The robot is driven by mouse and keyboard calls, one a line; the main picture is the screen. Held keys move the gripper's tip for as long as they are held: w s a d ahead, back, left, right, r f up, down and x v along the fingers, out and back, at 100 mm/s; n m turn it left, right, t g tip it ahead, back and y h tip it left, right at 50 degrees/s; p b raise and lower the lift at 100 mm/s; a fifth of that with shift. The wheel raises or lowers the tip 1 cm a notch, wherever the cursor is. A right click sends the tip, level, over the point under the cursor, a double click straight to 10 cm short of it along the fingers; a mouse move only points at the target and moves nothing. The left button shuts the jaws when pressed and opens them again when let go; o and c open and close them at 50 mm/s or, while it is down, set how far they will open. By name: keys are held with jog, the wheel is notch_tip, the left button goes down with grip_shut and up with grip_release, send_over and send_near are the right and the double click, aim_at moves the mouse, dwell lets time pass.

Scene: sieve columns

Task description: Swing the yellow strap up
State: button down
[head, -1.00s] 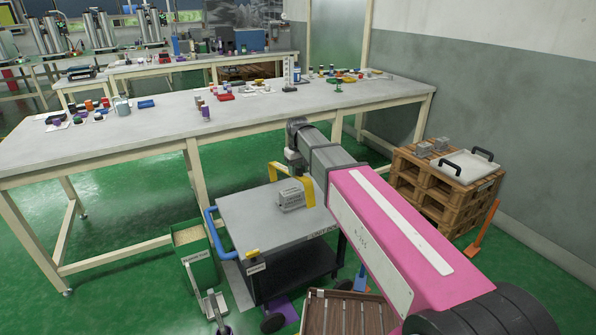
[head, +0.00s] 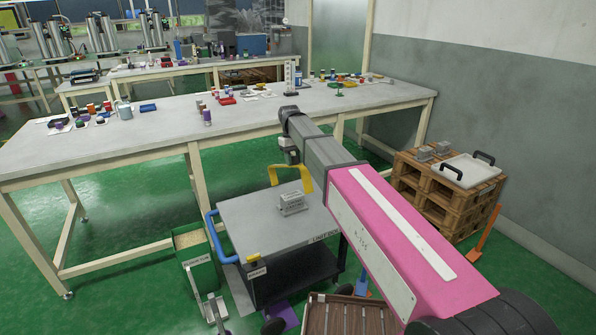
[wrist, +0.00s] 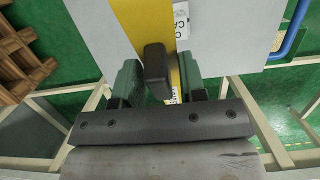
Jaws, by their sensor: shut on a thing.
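The yellow strap (head: 306,178) is an angular, bent yellow bar standing at the far edge of the grey cart's top (head: 245,215) in the head view. In the wrist view the strap (wrist: 142,18) runs from the top edge down between my gripper's fingers. My gripper (wrist: 160,88) is shut on it, with dark green finger parts on either side and a black block in front. In the head view my gripper (head: 291,156) is at the far end of my pink arm, just above the strap. My arm hides part of the strap and cart.
A grey labelled block (head: 291,204) sits on the cart. The cart has a blue handle (head: 212,230) at its left. A green bin (head: 194,258) stands left of it, a wooden crate (head: 340,318) in front. A long workbench (head: 150,120) stands behind; stacked pallets (head: 440,195) stand right.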

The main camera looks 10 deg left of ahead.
jog(key=shift+w+a+r+g+h, duration=0.35)
jog(key=shift+w+a+r, duration=0.3)
jog(key=shift+w+r, duration=0.25)
jog(key=c, duration=1)
grip_release()
jog(key=shift+c, duration=0.2)
jog(key=shift+w+a+r, duration=0.1)
jog(key=shift+r, duration=0.55)
jog(key=w+a+r, duration=0.3)
jog(key=w+a, duration=0.4)
jog(key=w, duration=0.3)
jog(key=shift+w+a+r, duration=0.2)
jog(key=shift+a+r, duration=0.1)
jog(key=shift+c, duration=0.3)
